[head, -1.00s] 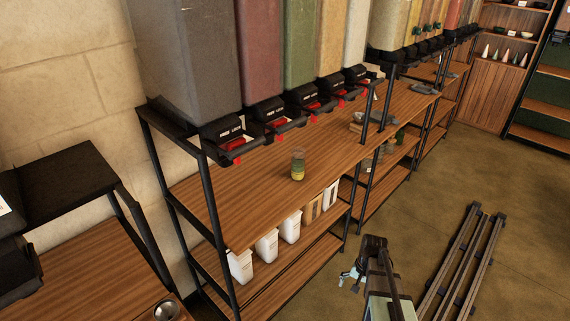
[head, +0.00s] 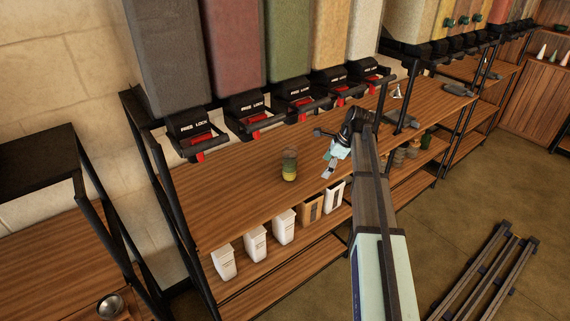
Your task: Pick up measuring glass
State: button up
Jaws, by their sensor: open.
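The measuring glass (head: 289,166) stands upright on the wooden shelf top, below the row of dispensers. It looks clear, with a yellow-green band in its lower part. My gripper (head: 329,171) is at the end of my arm, to the right of the glass and apart from it. Its fingers point down and left over the front part of the shelf. The gripper is open and empty. It is small in this view, so the finger details are hard to make out.
Dispensers with black "FREE LOCK" spouts (head: 299,96) hang above the back of the shelf. White containers (head: 255,243) stand on the lower shelf. A black post (head: 379,111) rises right of my gripper. The shelf left of the glass is clear.

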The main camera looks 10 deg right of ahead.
aim_at(293, 162)
jog(key=shift+s+a+m, duration=0.15)
jog(key=shift+m, duration=0.15)
jog(key=shift+a, duration=0.15)
jog(key=w+a+p, duration=0.1)
jog(key=a, duration=0.2)
jog(key=w+a+p, duration=0.1)
jog(key=w+a, duration=0.1)
jog(key=a, duration=0.2)
jog(key=w+a+p, duration=0.2)
jog(key=a, duration=0.1)
jog(key=shift+w+a, duration=0.1)
jog(key=shift+a, duration=0.25)
jog(key=shift+f, duration=0.6)
jog(key=c, duration=1.6)
jog(key=shift+c, duration=0.2)
jog(key=shift+r+p, duration=0.2)
jog(key=shift+p, duration=0.5)
